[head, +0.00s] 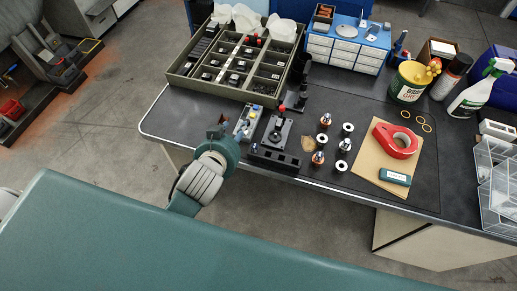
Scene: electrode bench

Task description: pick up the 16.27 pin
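No pin marked 16.27 can be told apart; any size label is too small to read. A black block (274,160) with a row of square holes stands at the front edge of the bench, a possible pin holder, but I cannot tell what sits in it. A black fixture (276,133) with an upright lever stands just behind it. My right gripper is not in view.
A divided parts tray (176,72) fills the back left. A small blue-and-white device (246,123) lies close right of my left gripper. A green can (408,83) and spray bottle (480,90) stand back right.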

